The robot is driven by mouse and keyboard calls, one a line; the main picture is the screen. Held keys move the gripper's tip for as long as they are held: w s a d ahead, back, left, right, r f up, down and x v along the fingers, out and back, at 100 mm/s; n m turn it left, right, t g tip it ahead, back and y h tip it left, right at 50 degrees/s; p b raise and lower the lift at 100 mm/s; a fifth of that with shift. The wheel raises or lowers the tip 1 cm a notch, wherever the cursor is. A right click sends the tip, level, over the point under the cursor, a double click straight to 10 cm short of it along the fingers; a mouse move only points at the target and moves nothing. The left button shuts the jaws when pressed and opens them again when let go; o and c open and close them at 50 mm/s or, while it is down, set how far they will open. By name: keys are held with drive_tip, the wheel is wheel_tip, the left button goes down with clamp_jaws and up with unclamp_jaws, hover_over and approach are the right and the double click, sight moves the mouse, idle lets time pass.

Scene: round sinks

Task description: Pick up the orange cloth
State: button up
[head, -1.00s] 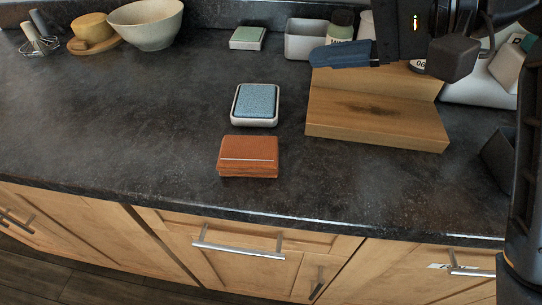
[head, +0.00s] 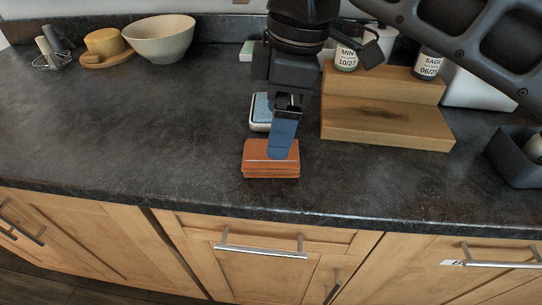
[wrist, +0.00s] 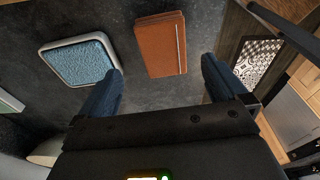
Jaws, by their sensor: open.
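The orange cloth (head: 258,170) is a folded, flat stack on the dark counter near its front edge. It also shows in the wrist view (wrist: 162,45), ahead of the gap between my fingers. My gripper (head: 284,150) has blue fingers and points down over the cloth, covering part of it in the head view. In the wrist view my gripper (wrist: 162,85) is open, its two fingers wide apart with nothing between them. The cloth lies beyond the fingertips, and I cannot tell the exact height left above it.
A blue sponge in a white dish (head: 259,112) sits just behind the cloth, close to my gripper. A stepped wooden stand (head: 385,125) with jars is to the right. A bowl (head: 160,40) stands at the back left.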

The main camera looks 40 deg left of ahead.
drive_tip(key=f, duration=0.4)
drive_tip(key=s+f, duration=0.1)
drive_tip(key=shift+a+f, duration=0.15)
drive_tip(key=shift+f, duration=0.25)
drive_tip(key=c, duration=1.1)
drive_tip(key=shift+r, duration=0.1)
drive_tip(key=shift+r, duration=0.6)
wheel_tip(320, 180, up, 3)
drive_tip(key=shift+r, duration=0.1)
drive_tip(key=w+d+r, duration=0.1)
drive_tip(key=d+r, duration=0.1)
drive_tip(key=d, duration=0.1)
drive_tip(key=w+d+r, duration=0.1)
drive_tip(key=d+r, duration=0.1)
drive_tip(key=d, duration=0.2)
drive_tip(key=w+d+r, duration=0.1)
drive_tip(key=d+r, duration=0.1)
drive_tip(key=d, duration=0.2)
drive_tip(key=shift+w+d+r, duration=0.1)
drive_tip(key=shift+r, duration=0.1)
